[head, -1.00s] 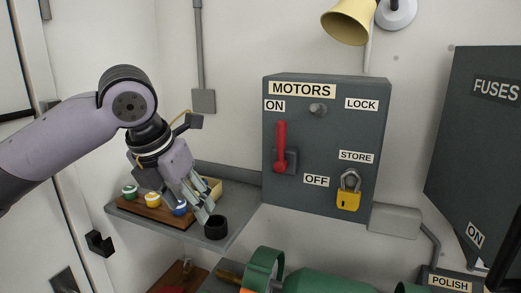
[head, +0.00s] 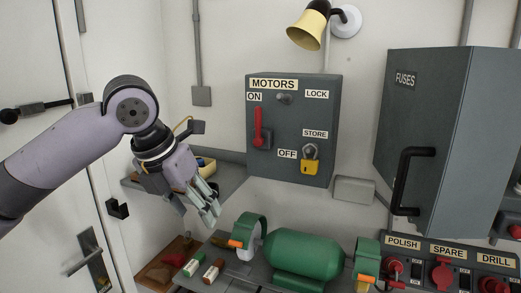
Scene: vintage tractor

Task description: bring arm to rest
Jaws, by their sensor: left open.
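My left arm comes in from the left. Its gripper (head: 212,211) is open and empty, fingers pointing down and to the right, in front of the small wall shelf (head: 229,167). My right gripper is not in view. The motors box (head: 313,125) on the wall carries a red lever (head: 259,131) that points up by the ON label. A yellow padlock (head: 310,168) hangs at the STORE label.
A green motor (head: 304,252) sits on the bench below. A fuse cabinet (head: 440,140) with a black handle juts out at right. A switch panel (head: 450,262) is at lower right. A yellow lamp (head: 308,28) hangs above. A door (head: 40,110) stands at left.

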